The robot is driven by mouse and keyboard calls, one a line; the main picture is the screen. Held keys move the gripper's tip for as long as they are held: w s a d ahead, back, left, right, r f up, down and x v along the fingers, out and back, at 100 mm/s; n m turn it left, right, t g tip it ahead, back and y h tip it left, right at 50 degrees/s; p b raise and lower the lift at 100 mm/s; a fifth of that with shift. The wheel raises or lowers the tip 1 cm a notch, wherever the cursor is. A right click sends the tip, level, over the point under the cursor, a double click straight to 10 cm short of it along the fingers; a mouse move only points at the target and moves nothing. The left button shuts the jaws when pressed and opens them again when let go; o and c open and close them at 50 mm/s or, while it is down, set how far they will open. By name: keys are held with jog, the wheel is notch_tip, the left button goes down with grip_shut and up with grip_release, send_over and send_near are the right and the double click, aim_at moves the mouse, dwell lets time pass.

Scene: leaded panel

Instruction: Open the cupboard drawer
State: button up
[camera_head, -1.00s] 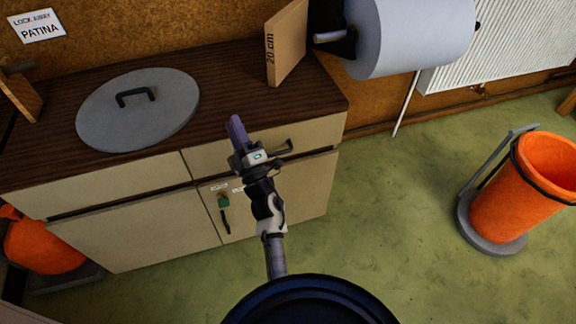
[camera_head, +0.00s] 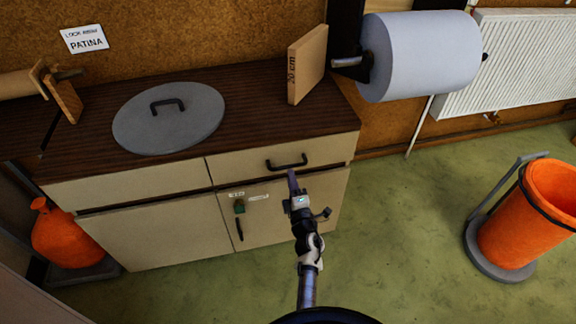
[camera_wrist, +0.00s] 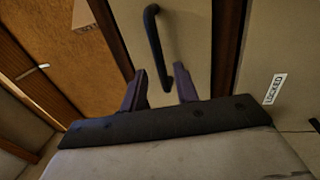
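The cupboard (camera_head: 150,235) has cream fronts and a dark wood top. Its right drawer (camera_head: 232,166) is closed and has a black bar handle (camera_head: 287,163). My gripper (camera_head: 293,180) is just below and in front of that handle, pointing at the drawer. In the wrist view, my gripper (camera_wrist: 160,88) is open, with two purple-grey fingers apart and nothing gripped. The handle (camera_wrist: 153,40) lies ahead, its near end showing between the fingertips. I cannot tell whether a finger touches it.
A grey round lid (camera_head: 168,125) and a "20 cm" board (camera_head: 308,65) are on top. An orange bin (camera_head: 525,220) stands right; green floor between is clear.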

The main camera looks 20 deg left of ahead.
aim_at(288, 167)
jog(key=shift+x, duration=2.75)
jog(key=shift+c, duration=0.4)
grip_shut()
